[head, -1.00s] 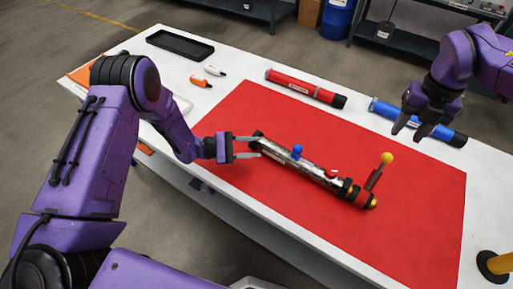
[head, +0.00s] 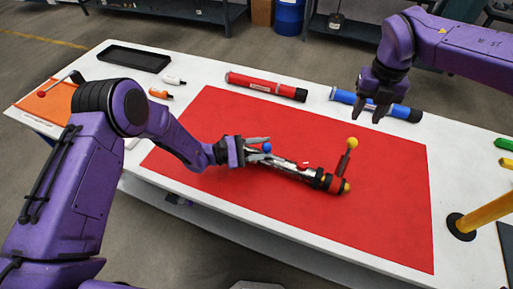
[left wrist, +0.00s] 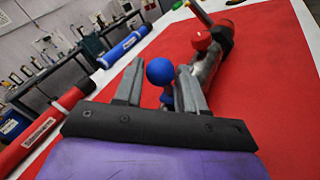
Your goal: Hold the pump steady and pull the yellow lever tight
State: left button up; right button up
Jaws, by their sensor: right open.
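The silver pump tube (head: 287,171) lies on the red mat (head: 390,215). It has a blue ball knob (head: 267,148) near its left end and black and red fittings at its right end. A dark lever with a yellow ball (head: 352,143) stands up from that end. My left gripper (head: 266,150) is open at the tube's left end, its fingers on either side of the blue knob. In the left wrist view the blue knob (left wrist: 160,71) shows between the fingertips; the tube's near part is hidden. My right gripper (head: 369,112) is open and empty above the mat's back edge, apart from the lever.
A red tube (head: 262,86) and a blue tube (head: 375,105) lie behind the mat. A black tray (head: 134,59) and two small bottles sit at the back left. A yellow post (head: 485,215) stands at the right. The mat's front is clear.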

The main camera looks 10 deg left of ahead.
pick_arm(q)
grip_shut()
dwell(1.2)
pick_arm(e)
grip_shut()
pick_arm(q)
jog(key=shift+a, duration=0.1)
pick_arm(e)
jog(key=w+d+f+m+g+y, duration=0.2)
jog(key=w+d+m+y, duration=0.5)
jog(key=m, duration=1.3)
jog(key=shift+w+d+f+m+g, duration=0.4)
jog(key=shift+w+d+f, duration=0.35)
jog(key=shift+d, duration=1.05)
